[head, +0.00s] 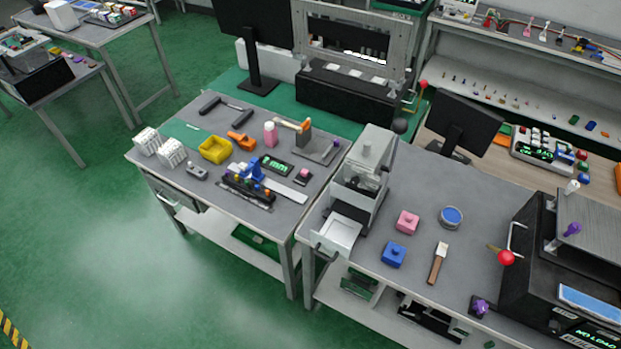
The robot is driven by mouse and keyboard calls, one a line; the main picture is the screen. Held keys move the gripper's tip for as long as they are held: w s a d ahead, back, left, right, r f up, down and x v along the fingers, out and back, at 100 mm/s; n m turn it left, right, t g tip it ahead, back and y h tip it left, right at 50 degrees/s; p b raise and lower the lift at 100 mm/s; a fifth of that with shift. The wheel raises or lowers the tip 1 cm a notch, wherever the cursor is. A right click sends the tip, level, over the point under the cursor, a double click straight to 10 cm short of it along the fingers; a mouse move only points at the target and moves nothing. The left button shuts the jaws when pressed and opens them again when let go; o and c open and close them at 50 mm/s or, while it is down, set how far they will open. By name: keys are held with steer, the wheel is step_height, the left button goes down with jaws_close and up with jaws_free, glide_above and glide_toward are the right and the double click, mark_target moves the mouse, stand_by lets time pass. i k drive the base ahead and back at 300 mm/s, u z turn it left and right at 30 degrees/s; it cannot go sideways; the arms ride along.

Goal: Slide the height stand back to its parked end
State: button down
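No part clearly marked as the height stand shows. On the left bench, a blue upright piece (256,171) stands at a dark rail strip (248,190) with small coloured knobs. Behind it on the same bench is a grey post (303,134) with an orange-tipped bar, beside a flat grey plate (320,152). I cannot tell which of these is the height stand, nor which end is the parked one. A small display (276,166) with green characters ending in "mm" lies between them. My gripper is not in view.
The left bench also holds a yellow bin (215,149), white racks (171,152), an orange tool (241,141) and a pink bottle (270,133). A grey press-like machine (365,175) stands on the right bench. Green floor (110,240) is open in front of the left bench.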

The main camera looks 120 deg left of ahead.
mark_target(254, 166)
steer(key=i, duration=0.9)
steer(key=u, duration=4.5)
steer(key=i, duration=1)
steer(key=z, duration=0.1)
